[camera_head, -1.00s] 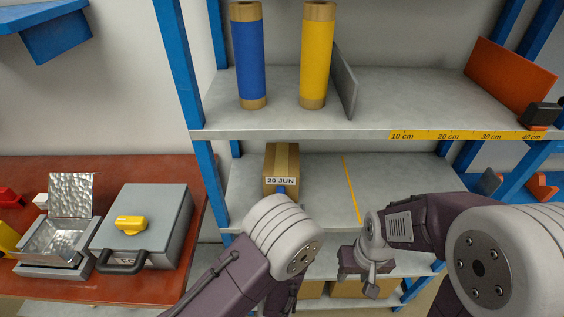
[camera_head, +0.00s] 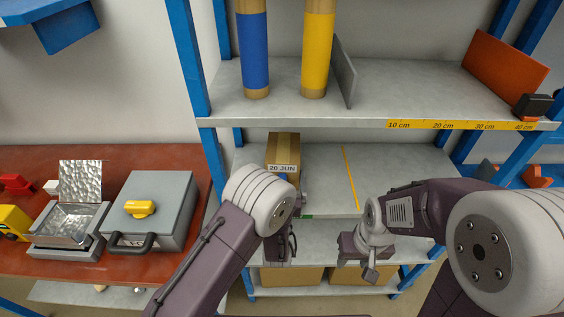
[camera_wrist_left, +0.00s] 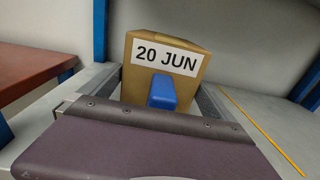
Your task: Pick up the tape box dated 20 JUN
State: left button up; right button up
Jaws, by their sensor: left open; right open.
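The tape box dated 20 JUN (camera_head: 284,148) is a brown carton on the middle shelf, left of the yellow line. In the left wrist view the box (camera_wrist_left: 190,68) faces me with its 20 JUN label and a blue tab (camera_wrist_left: 162,92) on its front. My left gripper (camera_wrist_left: 160,92) is open, with a finger on each side of the box front; I cannot tell whether they touch it. In the head view my left arm hides the box's lower part. My right gripper (camera_head: 368,258) is open and empty, in front of the shelves to the right.
A yellow line (camera_head: 351,176) runs along the middle shelf (camera_head: 400,170), which is clear to its right. The upper shelf (camera_head: 400,92) holds a blue roll (camera_head: 254,52) and a yellow roll (camera_head: 318,52). Boxes (camera_head: 290,276) sit below. A red table (camera_head: 60,262) stands left.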

pick_arm(q)
jog(key=shift+s, duration=0.1)
jog(key=shift+c, duration=0.3)
jog(key=c, duration=1.5)
jog(key=shift+r, duration=0.15)
jog(key=shift+c, duration=0.8)
jog(key=shift+r+p, duration=0.4)
jog(key=shift+r, duration=0.15)
